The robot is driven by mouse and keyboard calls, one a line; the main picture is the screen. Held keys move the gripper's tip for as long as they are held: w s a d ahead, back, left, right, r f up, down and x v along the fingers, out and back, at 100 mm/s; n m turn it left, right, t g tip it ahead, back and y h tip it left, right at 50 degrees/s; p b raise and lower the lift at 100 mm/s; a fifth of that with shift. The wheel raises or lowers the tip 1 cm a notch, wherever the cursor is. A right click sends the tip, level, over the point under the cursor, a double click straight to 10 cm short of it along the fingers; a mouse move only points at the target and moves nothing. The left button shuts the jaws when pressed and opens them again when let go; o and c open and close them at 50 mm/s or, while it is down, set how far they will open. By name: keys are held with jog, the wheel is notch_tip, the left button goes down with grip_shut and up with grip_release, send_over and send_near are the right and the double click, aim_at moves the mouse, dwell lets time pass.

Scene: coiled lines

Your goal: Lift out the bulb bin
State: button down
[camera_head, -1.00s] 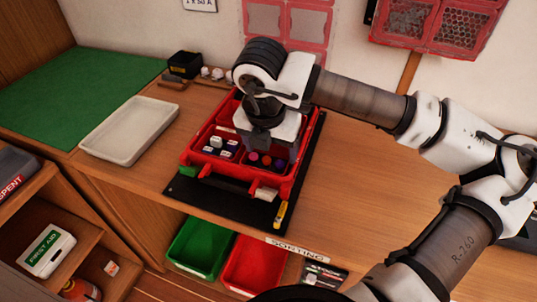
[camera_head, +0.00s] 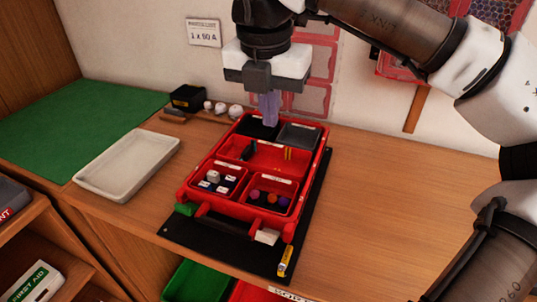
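A red case (camera_head: 183,197) lies open on a black mat (camera_head: 215,251). Its front-left bin (camera_head: 219,180) holds white block-like pieces; its front-right bin (camera_head: 270,197) holds small purple and orange round pieces. The middle compartment (camera_head: 262,157) holds a few small dark and yellow pieces. A grey-topped bin (camera_head: 300,134) sits back right, and a dark compartment (camera_head: 252,128) back left. The labels are too small to read, so I cannot tell which is the bulb bin. My gripper (camera_head: 268,118) points down above the case's back; its pale fingers overlap in this view. I see nothing held.
A pale empty tray (camera_head: 128,165) lies left of the case, near a green mat (camera_head: 80,128). A black box (camera_head: 188,97) and white round bulbs (camera_head: 221,108) stand behind. A yellow marker (camera_head: 286,261) lies at the black mat's front corner. Bench space at right (camera_head: 400,190) is clear.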

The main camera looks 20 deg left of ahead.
notch_tip(320, 180, up, 9)
jog(key=shift+f, duration=0.15)
jog(key=c, duration=2.2)
grip_release()
jog(key=shift+d, duration=0.1)
jog(key=shift+c, duration=2.2)
grip_release()
